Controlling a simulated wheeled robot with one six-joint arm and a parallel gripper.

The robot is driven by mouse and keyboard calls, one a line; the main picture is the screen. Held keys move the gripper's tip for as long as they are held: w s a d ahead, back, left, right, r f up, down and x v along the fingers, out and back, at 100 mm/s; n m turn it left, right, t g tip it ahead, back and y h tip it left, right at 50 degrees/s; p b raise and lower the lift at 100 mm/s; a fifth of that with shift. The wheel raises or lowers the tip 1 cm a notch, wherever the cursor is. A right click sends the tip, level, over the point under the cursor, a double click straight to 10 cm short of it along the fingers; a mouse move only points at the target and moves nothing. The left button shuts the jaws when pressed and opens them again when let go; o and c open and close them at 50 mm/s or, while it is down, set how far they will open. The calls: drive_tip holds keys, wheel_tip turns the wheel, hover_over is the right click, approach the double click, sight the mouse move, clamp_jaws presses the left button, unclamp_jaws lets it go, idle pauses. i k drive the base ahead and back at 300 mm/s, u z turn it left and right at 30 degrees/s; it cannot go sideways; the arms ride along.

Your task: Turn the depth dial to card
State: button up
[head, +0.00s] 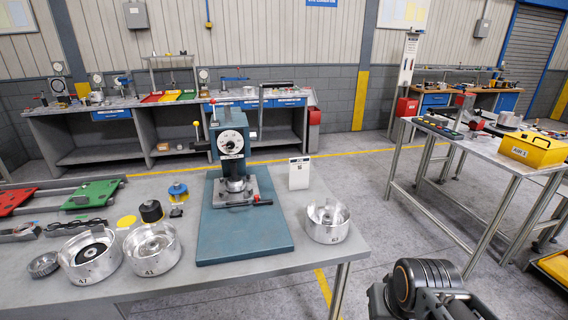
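The depth dial (231,142) is a round white face with dark marks on the front of a blue-grey bench press (228,125). The press stands upright on a blue base plate (242,233) on the near table. Its pointer setting is too small to read. A small white card (299,172) stands upright to the right of the press, and its print is too small to read. Part of my dark arm shows at the bottom right, well apart from the press. My gripper's fingers are not seen.
Silver bowl-shaped housings stand on the near table (190,285), one right (327,221) and two left (152,247) of the base plate. A red-ended lever (252,202) sticks out low on the press. A steel table (480,150) stands right, with open floor between.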

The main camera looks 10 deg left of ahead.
sight(230, 144)
drive_tip(key=k, duration=0.6)
drive_tip(key=u, duration=0.8)
drive_tip(key=i, duration=0.9)
drive_tip(key=u, duration=0.7)
drive_tip(key=i, duration=0.7)
drive_tip(key=z, duration=0.05)
